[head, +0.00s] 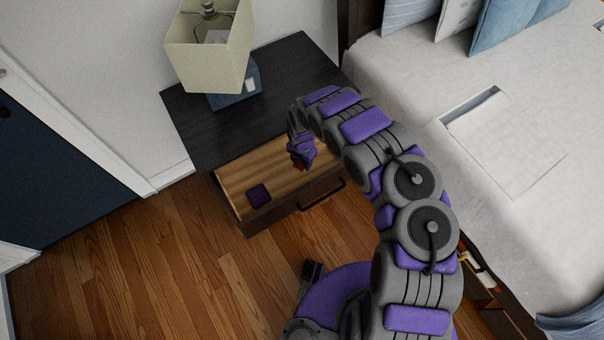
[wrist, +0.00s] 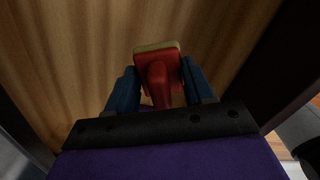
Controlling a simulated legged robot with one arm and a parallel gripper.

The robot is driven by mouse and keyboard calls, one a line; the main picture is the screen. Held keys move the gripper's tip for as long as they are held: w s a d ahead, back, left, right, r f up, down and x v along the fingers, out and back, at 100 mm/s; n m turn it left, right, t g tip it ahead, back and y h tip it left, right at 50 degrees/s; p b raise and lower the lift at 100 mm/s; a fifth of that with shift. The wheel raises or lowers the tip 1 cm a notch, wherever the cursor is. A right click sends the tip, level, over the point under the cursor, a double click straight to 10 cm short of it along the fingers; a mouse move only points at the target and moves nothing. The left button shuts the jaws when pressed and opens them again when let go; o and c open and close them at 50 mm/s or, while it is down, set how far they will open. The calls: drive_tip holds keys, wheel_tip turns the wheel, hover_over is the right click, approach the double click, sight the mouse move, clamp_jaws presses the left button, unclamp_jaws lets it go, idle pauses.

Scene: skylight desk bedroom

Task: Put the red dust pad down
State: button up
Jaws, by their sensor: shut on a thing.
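The red dust pad (wrist: 158,70) is between the two blue fingers of my gripper (wrist: 160,88) in the wrist view. It has a red body and handle, with a pale yellowish edge on its far side. My gripper is shut on it. In the head view, my gripper (head: 301,163) reaches down into the open drawer (head: 232,179), towards its right part, and only a small bit of red shows there. I cannot tell whether the pad touches the drawer's wooden bottom.
A dark purple square item (head: 258,195) lies in the drawer's left front part. The black nightstand (head: 290,75) bears a lamp (head: 208,50). A bed (head: 480,130) stands to the right. Bare wooden drawer bottom shows between the purple item and my gripper.

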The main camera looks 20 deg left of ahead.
sight(303, 167)
wheel_tip(303, 167, down, 3)
drive_tip(key=shift+f+b, duration=0.2)
drive_tip(key=shift+b, duration=0.4)
drive_tip(key=shift+d+f+b, duration=0.25)
drive_tip(key=shift+f+b, duration=0.1)
drive_tip(key=shift+f, duration=0.45)
wheel_tip(303, 167, down, 3)
drive_tip(key=shift+w+a+b, duration=0.1)
drive_tip(key=shift+b, duration=0.6)
drive_tip(key=shift+r, duration=0.1)
drive_tip(key=o, duration=1)
wheel_tip(303, 167, up, 12)
drive_tip(key=p, duration=0.5)
